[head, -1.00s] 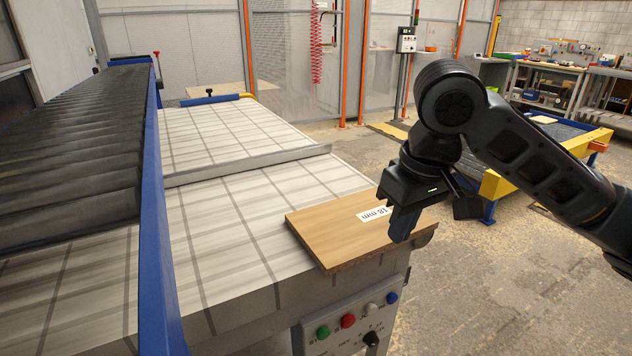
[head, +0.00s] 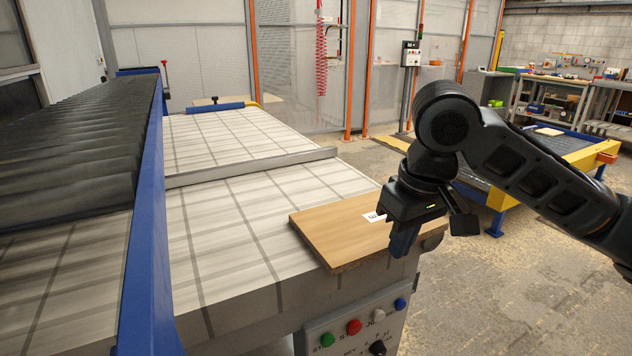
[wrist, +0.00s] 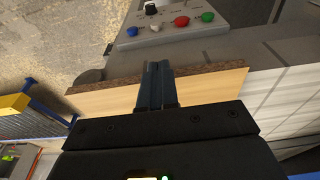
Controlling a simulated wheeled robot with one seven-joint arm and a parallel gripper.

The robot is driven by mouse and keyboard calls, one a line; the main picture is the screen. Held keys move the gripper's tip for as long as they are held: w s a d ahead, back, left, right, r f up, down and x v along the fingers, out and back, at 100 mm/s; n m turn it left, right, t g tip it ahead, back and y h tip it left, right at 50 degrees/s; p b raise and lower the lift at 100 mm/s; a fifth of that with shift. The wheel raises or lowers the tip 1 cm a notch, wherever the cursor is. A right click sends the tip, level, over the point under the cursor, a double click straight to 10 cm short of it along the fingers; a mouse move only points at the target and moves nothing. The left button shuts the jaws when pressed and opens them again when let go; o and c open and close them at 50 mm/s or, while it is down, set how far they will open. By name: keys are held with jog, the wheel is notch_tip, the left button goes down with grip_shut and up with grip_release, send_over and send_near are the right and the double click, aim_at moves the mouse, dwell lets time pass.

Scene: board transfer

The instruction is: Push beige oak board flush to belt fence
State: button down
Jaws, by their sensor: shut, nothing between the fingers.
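The beige oak board (head: 335,236) lies flat at the front right corner of the belt table, its right end reaching past the table's side. A white label (head: 374,217) on it is partly hidden by my gripper. The belt fence (head: 250,167), a grey metal bar across the belt, is farther back, with bare belt between it and the board. My gripper (head: 403,240) is shut and empty, pointing down at the board's near right part. In the wrist view the shut fingers (wrist: 158,72) overlap the board (wrist: 215,83) near its edge; I cannot tell whether they touch it.
A blue rail (head: 150,230) and dark rollers (head: 75,150) bound the belt (head: 225,225) on the left. A control panel with coloured buttons (head: 354,327) is on the table's front below the board. A yellow and blue conveyor (head: 500,205) stands behind my arm.

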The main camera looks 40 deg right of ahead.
aim_at(326, 198)
jog(key=shift+w+d+f+p, duration=0.15)
jog(key=shift+w+d+p, duration=0.7)
jog(key=shift+w, duration=2.95)
jog(key=shift+w+d+f+p, duration=0.3)
jog(key=shift+w+d, duration=1)
jog(key=shift+w, duration=2.5)
jog(key=shift+w+d+f+p, duration=0.1)
jog(key=shift+w+d+p, duration=0.8)
jog(key=shift+w, duration=2.9)
jog(key=shift+d+b, duration=0.2)
jog(key=shift+b, duration=0.1)
jog(key=shift+s+r, duration=0.1)
jog(key=shift+s+a+p, duration=0.2)
jog(key=shift+s+p, duration=0.2)
jog(key=shift+s, duration=0.2)
jog(key=shift+s+a+p, duration=0.15)
jog(key=shift+s+p, duration=0.25)
jog(key=shift+s, duration=0.15)
notch_tip(326, 198, up, 7)
jog(key=p, duration=0.7)
